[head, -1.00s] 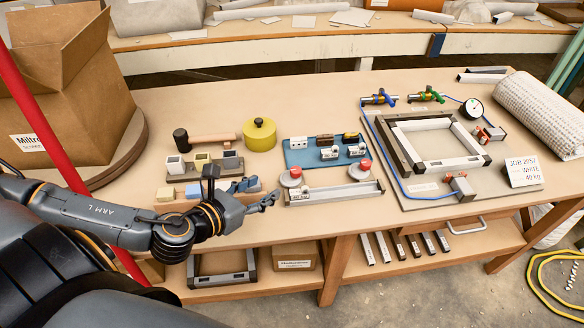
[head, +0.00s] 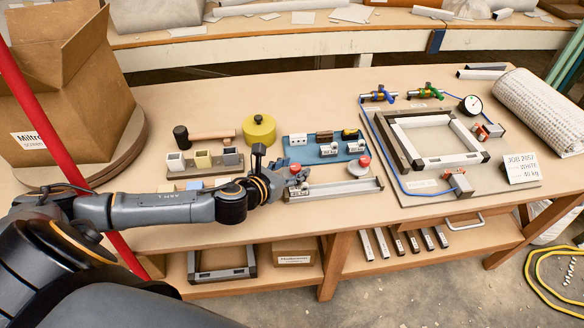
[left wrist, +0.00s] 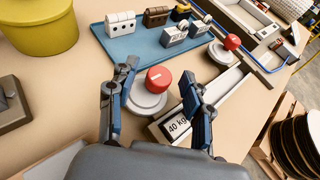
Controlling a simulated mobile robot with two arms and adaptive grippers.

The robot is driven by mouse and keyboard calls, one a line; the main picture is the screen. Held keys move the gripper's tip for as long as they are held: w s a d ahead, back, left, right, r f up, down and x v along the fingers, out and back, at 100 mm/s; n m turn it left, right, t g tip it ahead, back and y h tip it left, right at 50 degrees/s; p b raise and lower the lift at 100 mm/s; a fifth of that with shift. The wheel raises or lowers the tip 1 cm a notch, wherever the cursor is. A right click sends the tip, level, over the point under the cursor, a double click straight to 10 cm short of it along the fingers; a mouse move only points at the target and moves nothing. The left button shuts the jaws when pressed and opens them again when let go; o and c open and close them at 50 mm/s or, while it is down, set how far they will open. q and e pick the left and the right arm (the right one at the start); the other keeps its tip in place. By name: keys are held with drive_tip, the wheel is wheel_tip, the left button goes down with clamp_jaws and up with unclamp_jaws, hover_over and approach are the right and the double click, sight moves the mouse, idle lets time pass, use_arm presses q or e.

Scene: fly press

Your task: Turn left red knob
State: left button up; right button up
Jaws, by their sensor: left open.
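The left red knob (head: 294,168) sits on a round grey base at the left end of a metal channel fixture (head: 340,188). It also shows in the left wrist view (left wrist: 158,77), with a white mark on top. My left gripper (head: 290,180) is open at this knob. In the left wrist view, its two fingers (left wrist: 160,84) stand on either side of the knob, with visible gaps. The right red knob (head: 364,160) stands at the fixture's other end. It also shows in the left wrist view (left wrist: 232,42). My right gripper is not in view.
Behind the knobs is a blue tray (head: 306,157) with small blocks and labelled weights. A yellow round pot (head: 259,132) and a hammer (head: 205,136) lie further left. A framed press board (head: 435,187) with a blue hose is on the right.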

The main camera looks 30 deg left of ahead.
use_arm(q)
clamp_jaws()
